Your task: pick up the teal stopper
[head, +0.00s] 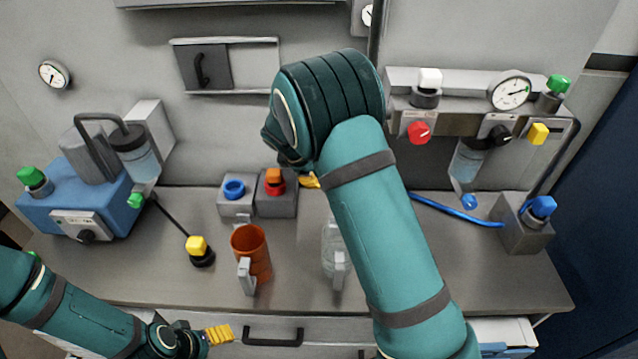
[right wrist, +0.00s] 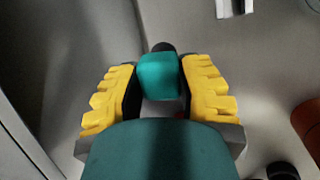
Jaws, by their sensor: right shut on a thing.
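The teal stopper (right wrist: 158,77) is a rounded teal block with a dark end beyond it. It shows in the right wrist view between the yellow fingers of my right gripper (right wrist: 160,88), which is shut on it. In the head view my right arm hides the stopper and most of that gripper; only a bit of yellow finger (head: 311,180) shows beside the wrist, above the bench. My left gripper (head: 218,334) is low at the bench's front edge, away from the stopper. Its yellow fingers are seen from the side, so its opening is unclear.
An orange mug (head: 251,250) and a clear mug (head: 332,245) stand on the bench (head: 290,285). Behind are grey blocks with a blue ring (head: 234,189) and an orange-red knob (head: 274,180). A yellow-topped piece (head: 197,247), a blue machine (head: 65,200) and a blue hose (head: 450,208) flank them.

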